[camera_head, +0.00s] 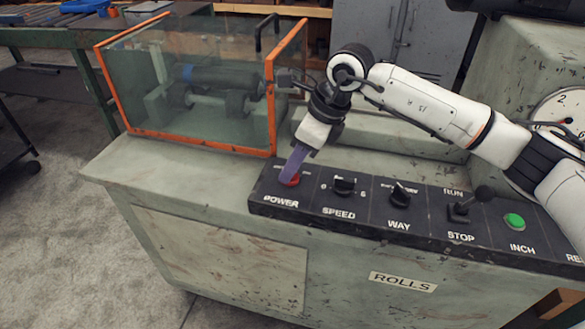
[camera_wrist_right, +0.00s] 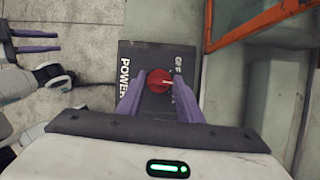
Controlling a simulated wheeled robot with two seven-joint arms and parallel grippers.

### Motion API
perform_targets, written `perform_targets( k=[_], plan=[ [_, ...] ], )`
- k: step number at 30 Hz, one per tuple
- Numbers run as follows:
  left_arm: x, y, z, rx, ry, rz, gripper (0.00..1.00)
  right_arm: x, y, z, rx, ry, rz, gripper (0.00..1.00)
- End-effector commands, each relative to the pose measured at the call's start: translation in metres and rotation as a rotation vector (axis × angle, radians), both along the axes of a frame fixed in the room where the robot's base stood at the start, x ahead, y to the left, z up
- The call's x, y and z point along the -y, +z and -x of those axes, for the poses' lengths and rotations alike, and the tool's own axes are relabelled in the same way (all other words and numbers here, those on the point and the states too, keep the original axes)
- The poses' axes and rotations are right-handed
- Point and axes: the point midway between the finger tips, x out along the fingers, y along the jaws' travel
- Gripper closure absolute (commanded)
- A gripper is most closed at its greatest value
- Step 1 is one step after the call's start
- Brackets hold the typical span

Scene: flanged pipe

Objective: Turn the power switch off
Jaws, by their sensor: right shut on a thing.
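The power switch is a round red knob (camera_head: 290,179) at the left end of the black control panel, above the word POWER. In the right wrist view the red knob (camera_wrist_right: 155,82) shows a short white mark that points toward the right of the picture, on the side with partly hidden white lettering. My right gripper (camera_head: 289,174) reaches down onto it, and its purple fingers (camera_wrist_right: 157,84) are shut on the knob from both sides. My left gripper (camera_wrist_right: 57,41) shows only at the left of the right wrist view, its two fingers apart and empty, away from the panel.
The control panel (camera_head: 370,222) also carries the speed knob (camera_head: 344,186), way knob (camera_head: 400,196), run/stop lever (camera_head: 466,205) and green inch button (camera_head: 514,221). An orange-framed clear guard (camera_head: 273,110) stands close behind the power switch. Open floor (camera_head: 60,230) lies left of the machine.

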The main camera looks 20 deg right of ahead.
Motion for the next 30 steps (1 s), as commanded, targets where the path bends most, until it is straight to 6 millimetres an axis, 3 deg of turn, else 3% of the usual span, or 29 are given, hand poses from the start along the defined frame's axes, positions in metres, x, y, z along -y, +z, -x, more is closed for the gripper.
perform_targets(
  k=[18, 30],
  plan=[
    [0.0038, -0.0079, -0.002, 0.005, -0.004, 0.003, 0.69, 0.0012, 0.0004, -0.0049, 0.0, 0.571, -0.001, 0.9],
    [0.0047, -0.0119, -0.0003, 0.0, -0.004, 0.004, 0.69, 0.0014, 0.0009, -0.0064, 0.002, 0.808, 0.001, 0.9]
  ],
)
